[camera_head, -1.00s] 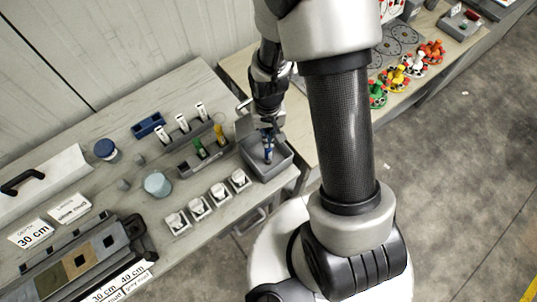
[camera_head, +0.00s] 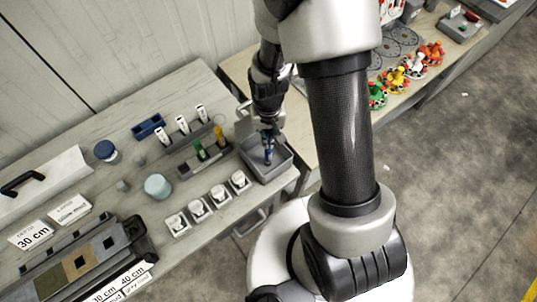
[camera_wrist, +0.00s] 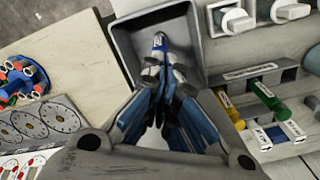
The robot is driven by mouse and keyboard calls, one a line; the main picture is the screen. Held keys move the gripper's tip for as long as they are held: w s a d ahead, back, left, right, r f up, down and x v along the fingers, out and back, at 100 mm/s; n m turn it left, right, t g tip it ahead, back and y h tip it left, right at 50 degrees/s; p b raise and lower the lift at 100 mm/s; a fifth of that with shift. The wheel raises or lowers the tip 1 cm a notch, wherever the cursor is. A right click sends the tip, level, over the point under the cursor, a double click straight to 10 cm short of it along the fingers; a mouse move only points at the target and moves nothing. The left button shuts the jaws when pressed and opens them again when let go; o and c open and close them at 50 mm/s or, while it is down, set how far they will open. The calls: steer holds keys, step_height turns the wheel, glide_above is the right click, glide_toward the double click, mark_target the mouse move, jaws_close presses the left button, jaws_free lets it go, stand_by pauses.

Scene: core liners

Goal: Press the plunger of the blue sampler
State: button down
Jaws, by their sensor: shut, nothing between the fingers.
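The blue sampler (camera_head: 268,156) stands roughly upright in a grey tray (camera_head: 287,166) at the right end of the bench. My gripper (camera_head: 267,133) is right above the sampler and points down at it. In the wrist view the sampler's blue and white end (camera_wrist: 159,42) shows just beyond my fingertips (camera_wrist: 163,72). The fingers are shut and hold nothing. They hide part of the sampler, and I cannot tell whether they touch its top.
A rack left of the tray holds a green sampler (camera_head: 200,149) and a yellow sampler (camera_head: 219,136). A blue-lidded jar (camera_head: 106,150) is farther left. Coloured pieces (camera_head: 400,76) stand on the other bench.

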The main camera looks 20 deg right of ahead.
steer(key=shift+f, duration=0.15)
steer(key=shift+f+b, duration=0.6)
steer(key=shift+b, duration=0.1)
steer(key=shift+s+f+b, duration=0.1)
steer(key=shift+f+b, duration=0.5)
steer(key=shift+f, duration=0.15)
stand_by(0.5)
steer(key=shift+r, duration=0.15)
steer(key=shift+r+p, duration=2.6)
steer(key=shift+r, duration=0.9)
